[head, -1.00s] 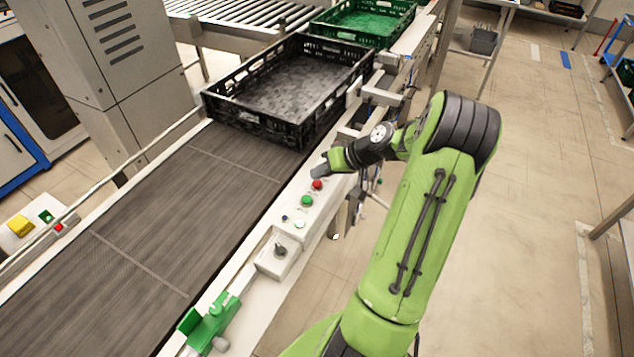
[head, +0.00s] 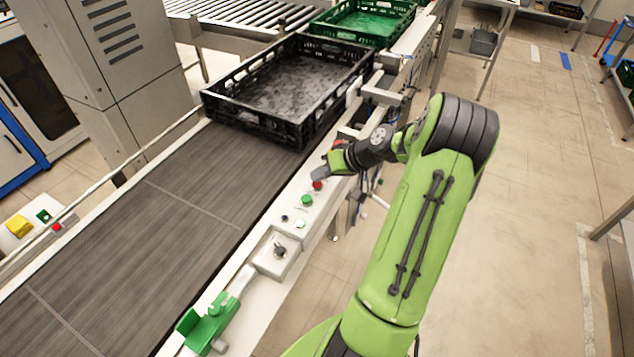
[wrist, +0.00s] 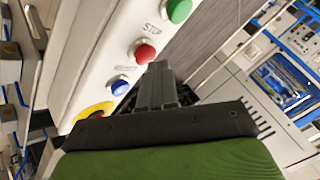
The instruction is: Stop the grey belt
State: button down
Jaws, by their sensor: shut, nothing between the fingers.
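My gripper (head: 318,173) is shut and empty, close by the red button. In the wrist view the closed fingertips (wrist: 160,68) are just right of the red button; I cannot tell whether they touch it.
A black crate (head: 297,133) stands at the belt's far end, with a green crate (head: 345,40) beyond. A knob box (head: 278,252) and green bracket (head: 208,325) sit along the near rail. A blue button (wrist: 121,88) is also near my fingers.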

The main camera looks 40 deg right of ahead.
aim_at(321, 183)
jog(key=shift+f+b, duration=0.3)
jog(key=shift+f, duration=0.1)
dwell(0.5)
jog(key=shift+r+p, duration=0.7)
jog(key=shift+r, duration=0.2)
notch_tip(321, 183, up, 5)
jog(key=p, duration=0.4)
jog(key=shift+r, duration=0.1)
